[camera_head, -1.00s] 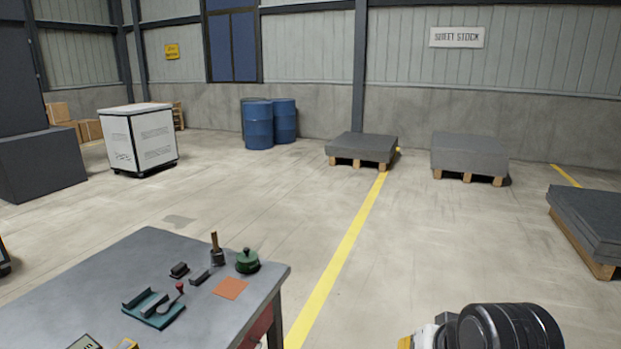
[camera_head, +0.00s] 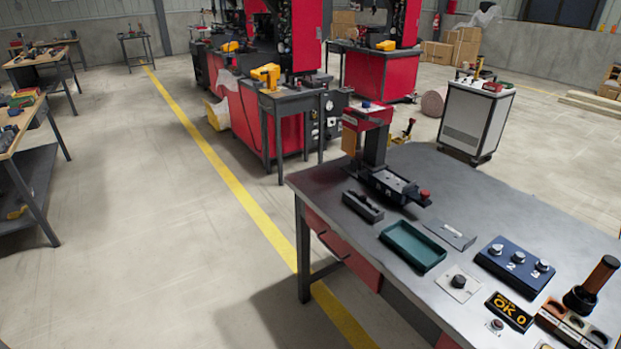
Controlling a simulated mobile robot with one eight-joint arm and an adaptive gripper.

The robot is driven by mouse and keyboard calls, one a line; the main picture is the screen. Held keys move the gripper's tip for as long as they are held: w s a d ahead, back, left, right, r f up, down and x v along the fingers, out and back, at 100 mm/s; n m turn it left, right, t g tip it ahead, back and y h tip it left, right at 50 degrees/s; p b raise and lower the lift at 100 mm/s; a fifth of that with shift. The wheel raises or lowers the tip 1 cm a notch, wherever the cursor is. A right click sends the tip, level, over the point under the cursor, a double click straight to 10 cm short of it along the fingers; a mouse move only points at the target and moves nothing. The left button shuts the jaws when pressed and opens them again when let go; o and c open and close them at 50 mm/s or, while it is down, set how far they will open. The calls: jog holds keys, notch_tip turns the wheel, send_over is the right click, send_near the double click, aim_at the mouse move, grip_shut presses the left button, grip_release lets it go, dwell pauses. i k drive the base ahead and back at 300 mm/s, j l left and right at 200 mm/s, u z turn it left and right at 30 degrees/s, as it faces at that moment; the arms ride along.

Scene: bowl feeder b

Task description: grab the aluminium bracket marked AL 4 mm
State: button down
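I cannot make out a bracket marked AL 4 mm in the head view; no such marking is legible. A flat grey piece (camera_head: 450,234) lies on the near grey workbench (camera_head: 375,215), right of a green tray (camera_head: 412,247); I cannot tell what it is. A dark narrow block (camera_head: 362,207) lies left of the tray. A black and red bench device (camera_head: 372,150) stands at the bench's far left corner. My gripper is not in view.
A blue block with several knobs (camera_head: 515,262), a black "OK 0" display (camera_head: 509,311) and a dark handled tool (camera_head: 592,285) are on the bench's right. A white cabinet (camera_head: 475,120) stands behind. The floor left of the bench is clear.

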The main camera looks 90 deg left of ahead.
aim_at(393, 178)
jog(key=u, duration=2.4)
jog(key=i+j+z, duration=0.2)
jog(key=i+j, duration=0.7)
jog(key=i, duration=0.35)
jog(key=i+j+z, duration=0.2)
jog(key=i+j, duration=0.95)
jog(key=i, duration=0.05)
